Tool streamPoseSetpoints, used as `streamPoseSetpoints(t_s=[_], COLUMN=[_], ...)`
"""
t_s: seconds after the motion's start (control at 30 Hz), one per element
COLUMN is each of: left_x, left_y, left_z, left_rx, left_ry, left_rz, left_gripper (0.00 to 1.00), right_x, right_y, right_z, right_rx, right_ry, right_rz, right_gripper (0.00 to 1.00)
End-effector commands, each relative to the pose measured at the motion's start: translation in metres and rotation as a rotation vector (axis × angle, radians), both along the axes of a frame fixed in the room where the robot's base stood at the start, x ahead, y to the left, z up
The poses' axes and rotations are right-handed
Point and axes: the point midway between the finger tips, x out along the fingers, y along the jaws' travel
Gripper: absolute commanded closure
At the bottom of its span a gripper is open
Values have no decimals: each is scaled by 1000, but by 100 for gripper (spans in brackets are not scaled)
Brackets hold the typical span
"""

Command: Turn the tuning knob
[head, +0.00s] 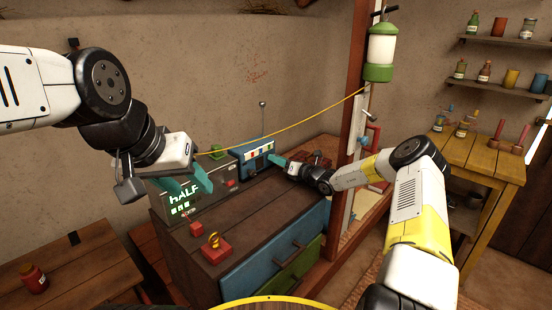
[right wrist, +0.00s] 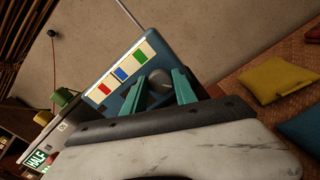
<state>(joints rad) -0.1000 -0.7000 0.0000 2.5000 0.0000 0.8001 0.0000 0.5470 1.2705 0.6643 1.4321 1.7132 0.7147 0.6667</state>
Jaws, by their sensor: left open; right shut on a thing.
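The blue radio (head: 250,155) stands at the back of the dark wooden counter, with a pale panel of coloured squares on its face. In the right wrist view, the grey round tuning knob (right wrist: 159,84) sits on the radio's face (right wrist: 165,55). My right gripper (head: 276,159) is at the right end of the radio, its teal fingers shut on the knob, one on each side. In the head view the fingers hide the knob. My left gripper (head: 198,178) is open and empty, held in front of and above the grey display box, away from the radio.
The grey box (head: 228,196) shows green "HALF" text, beside the radio. A red block with a yellow top (head: 211,249) sits on the counter (head: 275,205). A yellow cord runs above the radio to a green-and-white lantern (head: 381,50) on a wooden post. The counter's front middle is clear.

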Motion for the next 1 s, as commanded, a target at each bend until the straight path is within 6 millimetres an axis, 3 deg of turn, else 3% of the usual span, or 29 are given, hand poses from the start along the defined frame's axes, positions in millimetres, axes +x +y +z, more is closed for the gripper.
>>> streamPoseSetpoints(t_s=[0.13, 0.17, 0.27, 0.63, 0.87, 1.0], left_x=[0, 0, 0, 0, 0, 0], left_y=[0, 0, 0, 0, 0, 0], left_z=[0, 0, 0, 0, 0, 0], left_rx=[0, 0, 0, 0, 0, 0], left_ry=[0, 0, 0, 0, 0, 0], left_rz=[0, 0, 0, 0, 0, 0], left_gripper=[53, 53, 53, 53, 53, 53], right_x=[0, 0, 0, 0, 0, -32], right_y=[-1, -1, -1, 0, -1, 0], right_z=[0, 0, 0, 3, 41, 37], right_rx=[-1, -1, -1, -1, -4, 0], right_ry=[0, 0, 0, -2, -6, 3], right_rz=[-2, -2, -1, 0, 0, 0], right_gripper=[100, 62, 45, 45, 45, 45])
